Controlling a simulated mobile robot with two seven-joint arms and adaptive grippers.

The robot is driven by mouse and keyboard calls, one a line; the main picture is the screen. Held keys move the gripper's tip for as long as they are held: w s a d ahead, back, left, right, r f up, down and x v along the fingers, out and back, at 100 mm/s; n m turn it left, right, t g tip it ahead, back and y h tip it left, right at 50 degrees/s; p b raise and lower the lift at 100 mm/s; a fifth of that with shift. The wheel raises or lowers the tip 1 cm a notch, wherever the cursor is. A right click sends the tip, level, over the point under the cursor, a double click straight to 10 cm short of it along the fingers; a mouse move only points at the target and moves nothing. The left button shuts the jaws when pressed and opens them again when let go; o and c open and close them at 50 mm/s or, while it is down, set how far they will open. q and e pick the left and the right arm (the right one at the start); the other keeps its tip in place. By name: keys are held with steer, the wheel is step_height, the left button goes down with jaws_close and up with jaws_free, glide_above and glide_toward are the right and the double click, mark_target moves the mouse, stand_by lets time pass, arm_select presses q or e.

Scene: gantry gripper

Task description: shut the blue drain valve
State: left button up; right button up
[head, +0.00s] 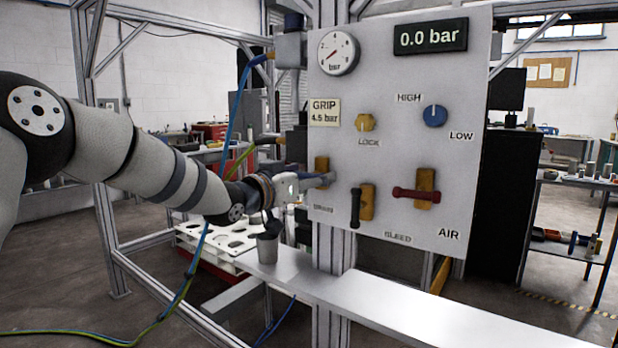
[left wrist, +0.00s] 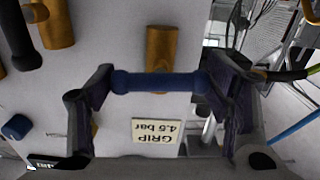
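The drain valve has a blue bar handle (left wrist: 160,82) that lies crosswise in the left wrist view, in front of a brass body (left wrist: 160,45). In the head view the brass body (head: 321,168) sits at the panel's lower left, above the DRAIN label, and the gripper partly hides the handle. My left gripper (left wrist: 160,95) is open, with one finger off each end of the bar. The right finger looks very close to the handle's end; I cannot tell if it touches. My right gripper is in neither view.
The grey panel (head: 380,110) also carries a black BLEED handle (head: 355,208) standing upright, a red AIR handle (head: 415,194) lying level, a yellow LOCK knob (head: 366,122) and a blue HIGH/LOW knob (head: 435,116). The display (head: 431,37) reads 0.0 bar. A grey cup (head: 267,247) stands below my gripper.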

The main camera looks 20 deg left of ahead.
arm_select(q)
steer(key=shift+r+m, duration=0.1)
steer(key=shift+m, duration=0.4)
steer(key=o, duration=0.9)
steer(key=shift+o, duration=0.2)
steer(key=shift+a, duration=0.1)
steer(key=v, duration=1.2)
